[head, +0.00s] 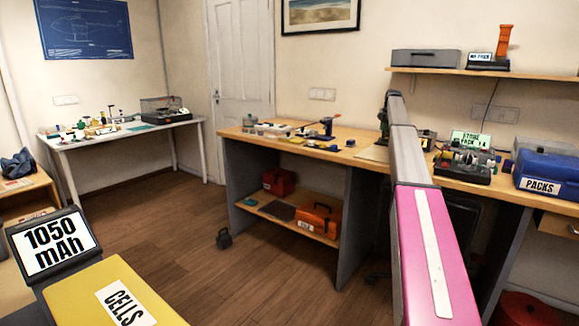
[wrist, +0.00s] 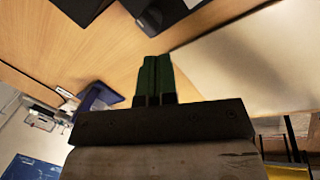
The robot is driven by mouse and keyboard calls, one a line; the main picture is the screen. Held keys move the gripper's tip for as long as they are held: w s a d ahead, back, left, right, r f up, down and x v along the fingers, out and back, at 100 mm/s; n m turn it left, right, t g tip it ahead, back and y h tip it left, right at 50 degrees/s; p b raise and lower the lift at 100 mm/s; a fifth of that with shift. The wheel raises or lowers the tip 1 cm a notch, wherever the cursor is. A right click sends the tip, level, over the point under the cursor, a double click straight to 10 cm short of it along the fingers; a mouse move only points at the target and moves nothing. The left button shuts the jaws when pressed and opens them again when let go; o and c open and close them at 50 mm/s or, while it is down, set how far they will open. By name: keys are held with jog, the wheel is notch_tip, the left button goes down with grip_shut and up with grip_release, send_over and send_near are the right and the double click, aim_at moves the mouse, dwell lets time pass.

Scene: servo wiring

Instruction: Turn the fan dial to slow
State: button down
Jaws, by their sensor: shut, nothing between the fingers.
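I cannot make out a fan or its dial in either view. My gripper (wrist: 154,62) is shut and empty in the wrist view, its dark green fingers together over the wooden bench top (wrist: 105,52). A dark object (wrist: 160,14) lies just beyond the fingertips, partly cut off by the frame; I cannot tell what it is. In the head view my arm reaches away over the workbench (head: 350,137) and hides part of it.
A pale board (wrist: 255,60) lies right of the fingers. On the bench are a device with a lit screen (head: 471,140) and a blue PACKS case (head: 548,172). A shelf (head: 480,72) hangs above. A CELLS box (head: 100,290) is close at lower left. The middle floor is mostly clear.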

aim_at(383, 143)
jog(key=shift+s+d+x, duration=0.1)
jog(key=shift+s+x, duration=0.1)
jog(key=shift+x, duration=0.7)
jog(key=shift+s+d+x, duration=0.1)
jog(key=shift+s+x, duration=0.1)
jog(key=shift+x, duration=0.7)
jog(key=shift+s+d+x, duration=0.1)
jog(key=shift+s+x, duration=0.1)
jog(key=shift+x, duration=0.65)
jog(key=shift+w+f, duration=0.2)
jog(key=shift+w, duration=0.05)
jog(key=shift+w+d, duration=0.25)
jog(key=shift+d, duration=0.4)
jog(key=shift+s, duration=0.2)
jog(key=shift+s+d, duration=0.15)
jog(key=shift+s, duration=0.05)
jog(key=w+v, duration=0.1)
jog(key=v, duration=0.5)
jog(key=shift+w+a+r, duration=0.15)
jog(key=shift+w+a, duration=0.05)
jog(key=shift+a, duration=0.05)
